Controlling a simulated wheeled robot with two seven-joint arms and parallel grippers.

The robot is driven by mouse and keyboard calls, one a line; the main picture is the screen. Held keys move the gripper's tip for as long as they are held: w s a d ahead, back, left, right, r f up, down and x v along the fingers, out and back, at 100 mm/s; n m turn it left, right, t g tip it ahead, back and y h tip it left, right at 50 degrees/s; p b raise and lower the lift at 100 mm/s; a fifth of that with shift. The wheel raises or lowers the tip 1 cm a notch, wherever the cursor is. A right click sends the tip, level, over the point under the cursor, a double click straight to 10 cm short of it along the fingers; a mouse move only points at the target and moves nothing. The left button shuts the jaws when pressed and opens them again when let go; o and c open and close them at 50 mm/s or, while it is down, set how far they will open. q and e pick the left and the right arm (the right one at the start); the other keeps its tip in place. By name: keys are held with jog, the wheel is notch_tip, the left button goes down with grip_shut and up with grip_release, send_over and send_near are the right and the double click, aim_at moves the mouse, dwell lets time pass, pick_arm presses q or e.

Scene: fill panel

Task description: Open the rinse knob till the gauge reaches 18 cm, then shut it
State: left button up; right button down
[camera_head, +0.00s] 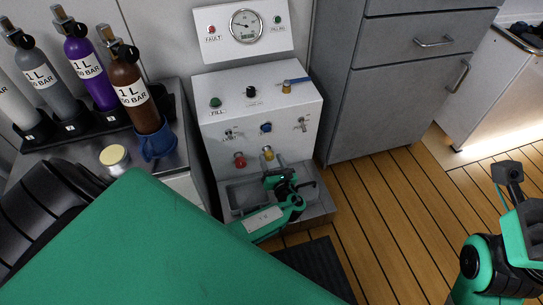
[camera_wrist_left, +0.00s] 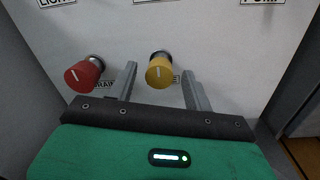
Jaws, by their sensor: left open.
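A yellow knob (camera_head: 267,153) with a white pointer line sits low on the white panel (camera_head: 262,95). In the left wrist view the yellow knob (camera_wrist_left: 160,72) is between the fingers of my open left gripper (camera_wrist_left: 159,69), with gaps on both sides. In the head view that gripper (camera_head: 280,173) is just below the knob. A red knob (camera_wrist_left: 84,73) is to its left, outside the fingers. Labels below both knobs are partly hidden, so I cannot read "rinse". A round gauge (camera_head: 246,26) is at the top; its reading is too small to tell.
A recessed sink (camera_head: 243,192) is below. Bottles (camera_head: 130,85) stand at left, grey drawers (camera_head: 408,85) at right. My right arm (camera_head: 487,265) is over open floor.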

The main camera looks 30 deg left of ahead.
pick_arm(q)
jog(key=shift+w+a, duration=0.1)
jog(key=shift+a, duration=0.05)
jog(key=shift+c, duration=0.4)
jog(key=c, duration=0.9)
